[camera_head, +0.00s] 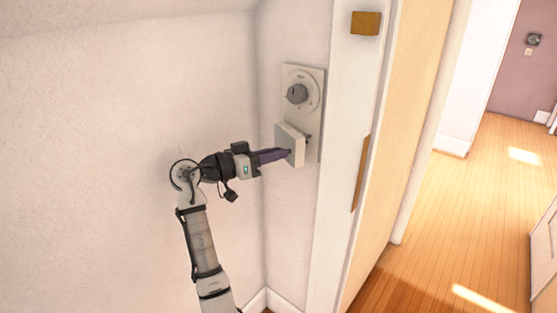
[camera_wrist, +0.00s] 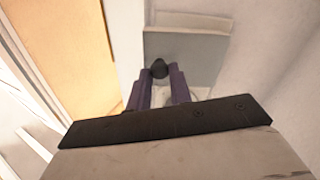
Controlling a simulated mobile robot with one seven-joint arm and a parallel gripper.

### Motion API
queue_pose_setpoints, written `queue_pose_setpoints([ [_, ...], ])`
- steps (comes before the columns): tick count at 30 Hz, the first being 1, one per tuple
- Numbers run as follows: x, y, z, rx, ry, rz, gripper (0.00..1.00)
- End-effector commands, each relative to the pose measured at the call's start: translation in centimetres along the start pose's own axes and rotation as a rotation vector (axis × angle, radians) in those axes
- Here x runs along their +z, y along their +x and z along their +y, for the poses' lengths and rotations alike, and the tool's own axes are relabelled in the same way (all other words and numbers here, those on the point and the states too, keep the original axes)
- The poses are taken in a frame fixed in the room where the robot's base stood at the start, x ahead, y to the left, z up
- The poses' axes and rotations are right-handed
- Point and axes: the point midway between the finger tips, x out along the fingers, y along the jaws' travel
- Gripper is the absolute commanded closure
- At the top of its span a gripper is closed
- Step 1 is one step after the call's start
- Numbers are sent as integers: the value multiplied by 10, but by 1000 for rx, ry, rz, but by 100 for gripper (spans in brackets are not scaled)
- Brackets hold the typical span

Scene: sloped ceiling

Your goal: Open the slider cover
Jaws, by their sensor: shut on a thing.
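The slider cover (camera_head: 283,133) is a pale square plate on the lower part of a light panel on the wall. It also shows as a grey square in the wrist view (camera_wrist: 190,55). A small dark knob (camera_wrist: 159,68) sits on its face. My gripper (camera_head: 287,153) has purple fingers, and its tips are at the cover's face. In the wrist view the fingers (camera_wrist: 160,80) close around the knob from both sides. What lies behind the cover is hidden.
A grey round dial (camera_head: 297,93) sits on the panel (camera_head: 318,75) above the cover. A white door frame (camera_head: 345,120) and a wooden door (camera_head: 400,110) stand close to the right. A wall (camera_head: 120,120) is on the left. Wooden floor (camera_head: 480,200) is open at far right.

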Motion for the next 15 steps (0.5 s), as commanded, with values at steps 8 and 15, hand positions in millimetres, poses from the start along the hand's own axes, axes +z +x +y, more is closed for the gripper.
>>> queue_pose_setpoints([
  [8,0,-1,-1,75,-1,-21,100],
  [15,0,-1,-1,83,-1,-25,100],
])
